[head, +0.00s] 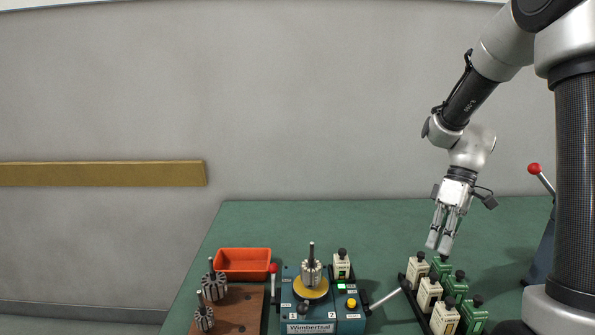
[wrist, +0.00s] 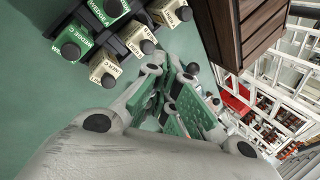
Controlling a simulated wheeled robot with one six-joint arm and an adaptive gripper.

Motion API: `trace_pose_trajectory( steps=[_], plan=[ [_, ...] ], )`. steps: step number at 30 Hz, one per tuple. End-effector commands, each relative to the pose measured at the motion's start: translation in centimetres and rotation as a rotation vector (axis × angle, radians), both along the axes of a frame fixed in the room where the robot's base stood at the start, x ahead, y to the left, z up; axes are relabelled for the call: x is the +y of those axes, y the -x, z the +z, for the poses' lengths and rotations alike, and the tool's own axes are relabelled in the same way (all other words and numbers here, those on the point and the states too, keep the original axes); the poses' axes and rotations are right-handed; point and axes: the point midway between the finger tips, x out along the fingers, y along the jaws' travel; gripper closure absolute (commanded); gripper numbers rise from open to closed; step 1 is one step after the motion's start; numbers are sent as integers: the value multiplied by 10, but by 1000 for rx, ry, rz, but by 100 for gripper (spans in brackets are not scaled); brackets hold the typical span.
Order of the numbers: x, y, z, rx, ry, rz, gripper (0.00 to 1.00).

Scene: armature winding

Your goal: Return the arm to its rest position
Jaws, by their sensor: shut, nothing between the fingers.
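My gripper (head: 440,243) hangs from my arm on the right side of the head view, fingers pointing down. It is shut and empty, just above and behind the rack of green and cream blocks. In the wrist view my gripper (wrist: 188,103) shows its green finger pads close together with nothing between them. Labelled blocks with black knobs lie past the fingers at the top left, including a cream block (wrist: 104,70) and a green block (wrist: 72,40).
The rack holds cream blocks (head: 429,293) and green blocks (head: 455,286). Left of it stand a blue winding machine (head: 318,326) with an armature (head: 311,272), an orange bin (head: 242,263) and a brown board (head: 240,308) with armatures. A red-knobbed lever (head: 534,169) rises at right. The green table (head: 300,220) is clear behind.

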Motion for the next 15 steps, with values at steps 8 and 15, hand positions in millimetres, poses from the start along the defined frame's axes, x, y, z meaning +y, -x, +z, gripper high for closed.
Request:
trace_pose_trajectory(
  steps=[8, 15],
  plan=[
    [-23, 54, 45, -65, 289, -473, 100],
    [-34, 107, 88, -281, 366, -732, 100]
  ],
)
